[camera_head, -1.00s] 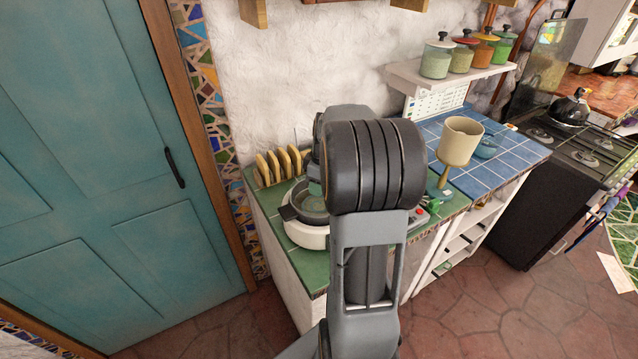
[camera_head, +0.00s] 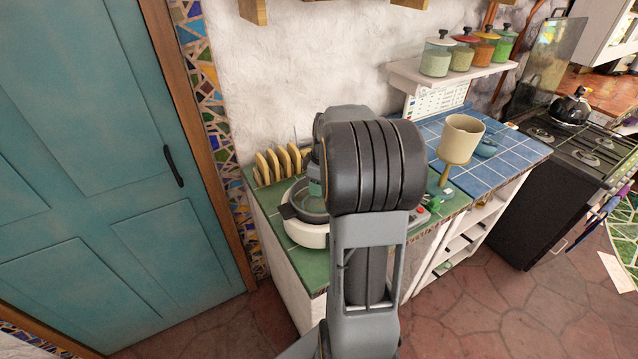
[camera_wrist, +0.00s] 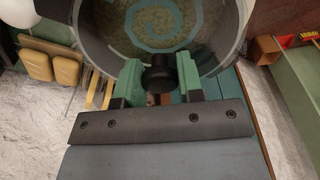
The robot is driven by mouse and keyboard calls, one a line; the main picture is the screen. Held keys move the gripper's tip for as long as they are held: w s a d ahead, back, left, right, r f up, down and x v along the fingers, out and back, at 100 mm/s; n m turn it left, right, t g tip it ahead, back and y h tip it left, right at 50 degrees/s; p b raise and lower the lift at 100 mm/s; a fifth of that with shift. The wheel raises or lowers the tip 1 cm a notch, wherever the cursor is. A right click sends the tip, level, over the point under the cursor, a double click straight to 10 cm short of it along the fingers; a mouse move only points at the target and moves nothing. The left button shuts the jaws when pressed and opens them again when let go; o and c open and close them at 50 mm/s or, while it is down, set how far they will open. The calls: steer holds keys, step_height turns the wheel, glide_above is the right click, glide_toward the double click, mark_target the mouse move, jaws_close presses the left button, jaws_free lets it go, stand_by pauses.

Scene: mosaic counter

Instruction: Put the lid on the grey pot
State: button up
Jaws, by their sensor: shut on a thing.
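The grey pot (camera_head: 288,211) stands on a round white base on the green-tiled counter, left of my arm in the head view. My gripper (camera_wrist: 158,82) is shut on the black knob of the lid (camera_wrist: 158,70), with a green finger pad on each side. The lid is clear glass (camera_wrist: 112,22), and a green and tan swirl shows through it in the wrist view. In the head view my gripper (camera_head: 315,188) is over the pot and partly hidden by my arm. I cannot tell whether the lid touches the pot's rim.
A rack with tan slices (camera_head: 278,163) stands behind the pot, close to the wall. A beige goblet (camera_head: 460,140) and a small box with a red button (camera_head: 421,211) are to the right. Jars (camera_head: 437,58) stand on a shelf above. A teal door (camera_head: 100,180) is at left.

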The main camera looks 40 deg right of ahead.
stand_by(0.9)
steer(key=o, duration=1.5)
steer(key=shift+f, duration=0.1)
steer(key=shift+o, duration=0.2)
steer(key=shift+r+p, duration=2.3)
steer(key=shift+r, duration=1.25)
